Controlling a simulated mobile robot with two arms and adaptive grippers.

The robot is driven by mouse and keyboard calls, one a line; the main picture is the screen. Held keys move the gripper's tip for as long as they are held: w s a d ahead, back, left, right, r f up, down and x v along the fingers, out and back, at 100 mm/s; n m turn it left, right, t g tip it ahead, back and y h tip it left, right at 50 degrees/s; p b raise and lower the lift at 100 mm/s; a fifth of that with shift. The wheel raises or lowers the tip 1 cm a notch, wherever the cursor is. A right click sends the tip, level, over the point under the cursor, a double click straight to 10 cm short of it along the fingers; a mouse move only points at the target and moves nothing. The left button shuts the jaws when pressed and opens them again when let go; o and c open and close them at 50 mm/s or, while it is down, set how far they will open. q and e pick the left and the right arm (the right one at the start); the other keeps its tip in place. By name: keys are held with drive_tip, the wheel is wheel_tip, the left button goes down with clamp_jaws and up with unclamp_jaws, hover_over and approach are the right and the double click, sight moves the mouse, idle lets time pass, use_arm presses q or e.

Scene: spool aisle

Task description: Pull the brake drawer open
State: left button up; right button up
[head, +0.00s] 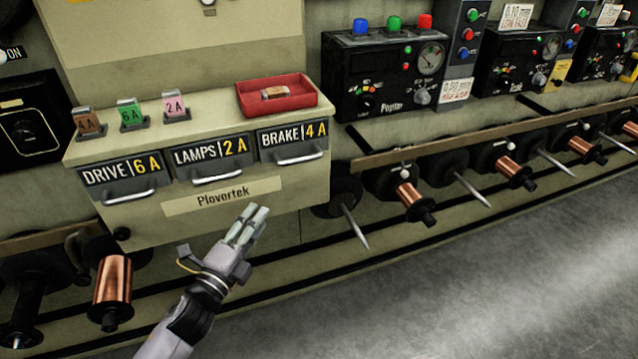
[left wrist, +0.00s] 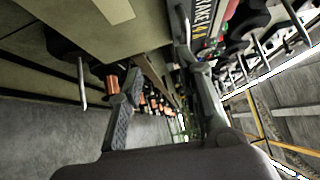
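The brake drawer (head: 293,143), labelled BRAKE 4A, is the rightmost of three drawers in the beige Plovortek cabinet and looks shut. Its pale bar handle (head: 300,157) sits below the label. My left gripper (head: 255,222) is below and left of that handle, in front of the cabinet's lower edge, apart from it. In the left wrist view my left gripper's two fingers (left wrist: 160,70) stand apart with nothing between them. The brake drawer's label (left wrist: 205,18) shows partly at the top there. My right gripper is not in view.
The drive drawer (head: 124,180) and lamps drawer (head: 212,160) sit to the left, both shut. On top of the cabinet are a red tray (head: 312,93) holding a small fuse-like part and several coloured fuses. Spools and pointed spindles (head: 355,228) stick out below and right. Floor is clear lower right.

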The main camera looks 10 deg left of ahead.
sight(299, 160)
use_arm(q)
drive_tip(key=shift+m+t+h, duration=0.4)
drive_tip(key=shift+m, duration=0.3)
drive_tip(key=shift+s+d+r+x, duration=0.2)
drive_tip(key=shift+r+x, duration=0.3)
drive_tip(key=shift+x, duration=2.45)
drive_tip(key=shift+s+d+r+x, duration=0.1)
drive_tip(key=shift+d+r+x, duration=0.35)
drive_tip(key=shift+x, duration=2.5)
drive_tip(key=shift+s+d+r+x, duration=0.15)
drive_tip(key=shift+r+x, duration=0.4)
drive_tip(key=shift+x, duration=2.4)
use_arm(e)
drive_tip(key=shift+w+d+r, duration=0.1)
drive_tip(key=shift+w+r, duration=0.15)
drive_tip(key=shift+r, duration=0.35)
use_arm(q)
drive_tip(key=shift+c, duration=0.2)
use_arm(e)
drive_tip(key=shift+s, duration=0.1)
use_arm(q)
drive_tip(key=shift+c, duration=0.6)
clamp_jaws()
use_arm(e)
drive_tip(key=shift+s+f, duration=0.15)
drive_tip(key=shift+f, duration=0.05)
